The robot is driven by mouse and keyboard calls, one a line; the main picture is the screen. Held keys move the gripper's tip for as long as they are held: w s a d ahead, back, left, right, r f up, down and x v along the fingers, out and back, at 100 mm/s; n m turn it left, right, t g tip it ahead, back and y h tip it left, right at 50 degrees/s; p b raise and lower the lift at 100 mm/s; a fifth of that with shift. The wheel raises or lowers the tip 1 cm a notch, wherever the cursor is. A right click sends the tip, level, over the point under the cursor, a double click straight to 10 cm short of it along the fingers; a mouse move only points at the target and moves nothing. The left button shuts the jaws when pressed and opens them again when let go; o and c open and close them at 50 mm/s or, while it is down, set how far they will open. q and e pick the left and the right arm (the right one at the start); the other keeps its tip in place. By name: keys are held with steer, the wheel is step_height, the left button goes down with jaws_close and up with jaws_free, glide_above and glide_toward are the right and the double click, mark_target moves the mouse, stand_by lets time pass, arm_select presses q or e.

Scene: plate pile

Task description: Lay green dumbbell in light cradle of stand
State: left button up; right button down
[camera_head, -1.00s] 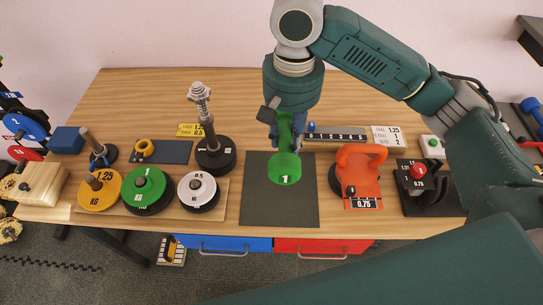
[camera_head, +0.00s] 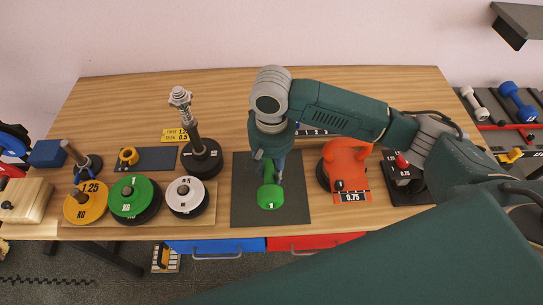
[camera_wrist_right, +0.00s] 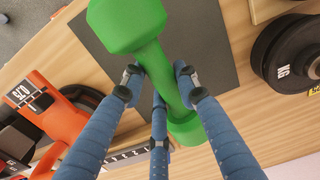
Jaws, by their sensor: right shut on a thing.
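The green dumbbell (camera_head: 270,196) marked 1 is held over the dark mat (camera_head: 295,210) at the middle of the table's front. My right gripper (camera_head: 268,165) is shut on it. In the right wrist view the blue fingers (camera_wrist_right: 160,85) close around the handle of the green dumbbell (camera_wrist_right: 150,45). I cannot tell whether the dumbbell touches the mat. No stand with a clearly light cradle can be made out. A rack (camera_head: 500,128) at the far right holds a pale dumbbell (camera_head: 472,100) and a blue dumbbell (camera_head: 518,103). My left gripper is not in view.
An orange kettlebell-like thing (camera_head: 345,165) stands right of the mat. A black stand with a red knob (camera_head: 401,161) is farther right. Yellow, green and white weight plates (camera_head: 187,195) lie to the left, with an upright post (camera_head: 191,130) behind. The table's back is clear.

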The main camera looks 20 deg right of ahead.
mark_target(271, 179)
steer(key=shift+w+f, duration=0.15)
steer(key=shift+f, duration=2.15)
steer(key=shift+a, duration=0.1)
steer(key=c, duration=1.3)
jaws_free()
steer(key=shift+f, duration=0.15)
